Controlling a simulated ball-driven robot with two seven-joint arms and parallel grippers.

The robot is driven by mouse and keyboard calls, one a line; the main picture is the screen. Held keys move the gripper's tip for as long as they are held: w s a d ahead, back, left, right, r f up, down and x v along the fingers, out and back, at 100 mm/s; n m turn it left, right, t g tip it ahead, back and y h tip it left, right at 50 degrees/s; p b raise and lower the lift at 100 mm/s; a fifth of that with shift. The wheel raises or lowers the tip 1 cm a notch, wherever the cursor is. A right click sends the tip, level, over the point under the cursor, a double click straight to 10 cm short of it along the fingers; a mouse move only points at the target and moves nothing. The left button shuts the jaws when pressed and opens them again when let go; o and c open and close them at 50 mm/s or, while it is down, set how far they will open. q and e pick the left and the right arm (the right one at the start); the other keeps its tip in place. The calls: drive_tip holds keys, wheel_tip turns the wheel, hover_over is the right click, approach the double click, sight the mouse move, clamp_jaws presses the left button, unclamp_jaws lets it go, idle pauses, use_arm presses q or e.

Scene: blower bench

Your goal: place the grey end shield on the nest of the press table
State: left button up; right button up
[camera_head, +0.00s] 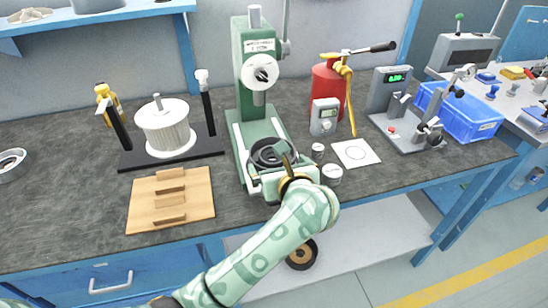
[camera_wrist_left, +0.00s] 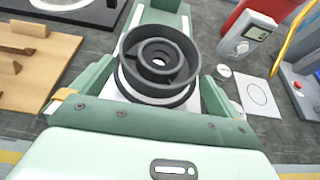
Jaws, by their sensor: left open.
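The dark grey end shield (camera_head: 271,152), a round cup with a central hub and bore, is on the table of the green press (camera_head: 259,75), below the ram. In the left wrist view the end shield (camera_wrist_left: 159,52) lies flat over a dark ring (camera_wrist_left: 150,98) on the light press table. I cannot tell whether it is fully seated, as the nest is mostly hidden under it. My left gripper (camera_head: 270,168) is open at the front of the press table. Its fingers stand on either side of the end shield, with gaps showing. My right gripper is out of view.
A wooden rack (camera_head: 170,199) and a winding stand with a white coil (camera_head: 165,128) are on the left. A grey meter (camera_head: 324,117), small round weights (camera_head: 331,174) and a marked white card (camera_head: 356,153) are on the right. A blue bin (camera_head: 462,112) stands farther right.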

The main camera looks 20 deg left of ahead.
use_arm(q)
drive_tip(key=p+v, duration=0.2)
drive_tip(key=v, duration=0.5)
drive_tip(key=shift+s+d+r, duration=0.15)
drive_tip(key=shift+s+r, duration=0.05)
drive_tip(key=shift+s, duration=0.05)
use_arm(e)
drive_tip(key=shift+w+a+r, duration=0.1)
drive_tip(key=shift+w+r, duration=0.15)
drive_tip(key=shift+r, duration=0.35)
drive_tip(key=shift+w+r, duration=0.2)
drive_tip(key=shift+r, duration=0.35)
